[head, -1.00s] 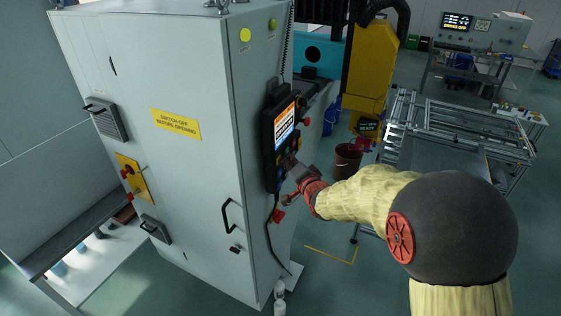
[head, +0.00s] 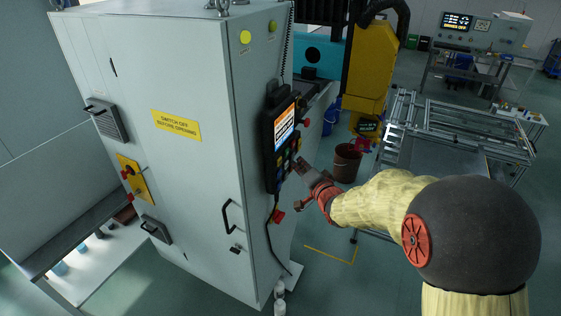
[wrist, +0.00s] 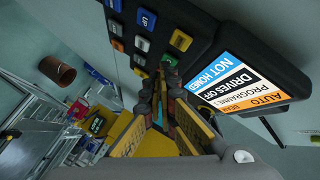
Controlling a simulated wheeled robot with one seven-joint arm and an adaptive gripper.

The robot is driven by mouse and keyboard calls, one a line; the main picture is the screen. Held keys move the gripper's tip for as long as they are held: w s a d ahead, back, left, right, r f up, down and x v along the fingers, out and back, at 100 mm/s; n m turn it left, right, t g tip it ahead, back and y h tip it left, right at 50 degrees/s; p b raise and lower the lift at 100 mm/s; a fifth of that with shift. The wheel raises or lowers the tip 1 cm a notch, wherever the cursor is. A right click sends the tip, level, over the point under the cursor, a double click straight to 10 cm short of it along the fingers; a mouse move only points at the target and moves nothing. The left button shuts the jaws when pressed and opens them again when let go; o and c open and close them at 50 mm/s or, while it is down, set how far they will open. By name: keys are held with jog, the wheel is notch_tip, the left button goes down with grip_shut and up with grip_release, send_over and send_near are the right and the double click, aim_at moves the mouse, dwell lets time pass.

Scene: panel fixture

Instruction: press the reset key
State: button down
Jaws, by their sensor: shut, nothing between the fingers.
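A black control panel (head: 268,150) hangs on the side of a grey cabinet, with a lit screen above its colored keys. I cannot tell which one is the reset key; the labels are too small or turned. My gripper (wrist: 166,72) is shut and empty, its tips just below the keys in the wrist picture. In the head view my gripper (head: 301,166) is to the right of the keys, apart from the panel.
The grey cabinet (head: 180,190) with a yellow warning label (head: 176,125) stands left. A brown bin (head: 346,162), a yellow machine (head: 372,70) and a metal frame table (head: 455,125) stand behind my arm.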

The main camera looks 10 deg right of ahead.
jog(key=shift+s+d+p, duration=0.3)
jog(key=shift+s+d, duration=0.5)
jog(key=shift+d, duration=0.3)
jog(key=s+d+f+n+g+h+b, duration=0.1)
jog(key=s+d+f+n+g+h, duration=0.2)
jog(key=s+f, duration=0.35)
jog(key=s+d+f+n+g+h+b, duration=0.1)
jog(key=s+d+f+n+g, duration=0.15)
jog(key=s+f+g, duration=0.35)
jog(key=s+a+r+n+b, duration=0.1)
jog(key=s+a+n+b, duration=0.1)
jog(key=s+b, duration=0.5)
jog(key=s+a+r+n+y+b, duration=0.1)
jog(key=s+a+b, duration=0.4)
jog(key=s, duration=1.5)
jog(key=n+b, duration=0.1)
jog(key=b, duration=0.2)
jog(key=shift+a+r+g, duration=0.2)
jog(key=shift+g, duration=0.1)
